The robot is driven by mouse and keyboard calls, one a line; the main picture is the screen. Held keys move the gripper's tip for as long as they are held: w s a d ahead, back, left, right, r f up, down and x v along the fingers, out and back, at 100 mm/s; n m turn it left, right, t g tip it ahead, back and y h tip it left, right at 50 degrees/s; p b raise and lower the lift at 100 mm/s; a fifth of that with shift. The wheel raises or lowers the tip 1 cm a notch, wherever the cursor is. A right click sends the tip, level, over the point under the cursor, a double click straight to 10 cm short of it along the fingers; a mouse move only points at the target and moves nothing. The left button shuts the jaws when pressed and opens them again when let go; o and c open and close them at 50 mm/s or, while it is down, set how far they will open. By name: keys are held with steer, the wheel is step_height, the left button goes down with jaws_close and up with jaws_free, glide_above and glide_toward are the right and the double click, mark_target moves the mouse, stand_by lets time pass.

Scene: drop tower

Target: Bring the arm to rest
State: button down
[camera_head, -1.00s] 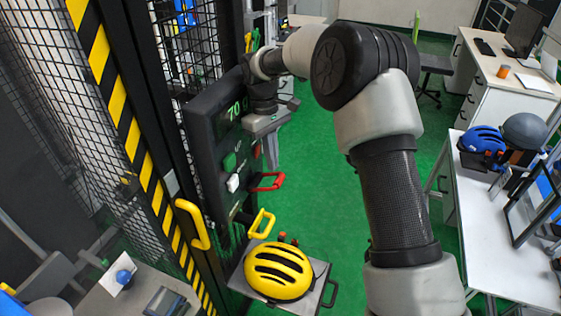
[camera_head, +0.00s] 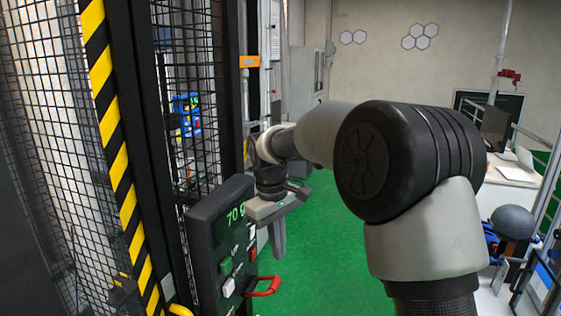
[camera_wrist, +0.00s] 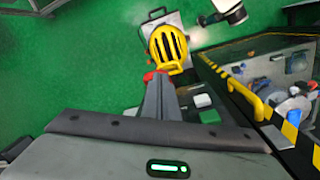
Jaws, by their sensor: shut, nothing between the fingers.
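My arm reaches forward from the lower right of the head view, bent at the elbow. My gripper (camera_head: 278,247) hangs downward beside the black control panel (camera_head: 222,240), at its right. In the wrist view the fingers of my gripper (camera_wrist: 161,82) are shut together with nothing between them. They point toward a yellow helmet (camera_wrist: 168,48), which lies well below them on a small tray (camera_wrist: 160,22). I cannot see the fingertips touching anything.
A mesh cage with a striped post (camera_head: 115,140) stands at the left. A red handle (camera_head: 264,287) sticks out from the panel. A grey helmet (camera_head: 512,222) sits at the right. Open green floor (camera_head: 330,235) lies beyond my gripper.

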steer(key=s+d+r+m+t, duration=0.2)
steer(key=s+d+r, duration=0.5)
steer(key=s+r, duration=0.1)
steer(key=s+d+m+t, duration=0.1)
steer(key=s+d+m, duration=0.2)
steer(key=s, duration=0.6)
steer(key=s+d+m+t, duration=0.2)
steer(key=s+d+m, duration=0.1)
steer(key=s, duration=0.7)
steer(key=shift+s+d+y, duration=0.15)
steer(key=shift+d+y, duration=0.25)
steer(key=shift+d, duration=0.4)
steer(key=shift+a, duration=0.2)
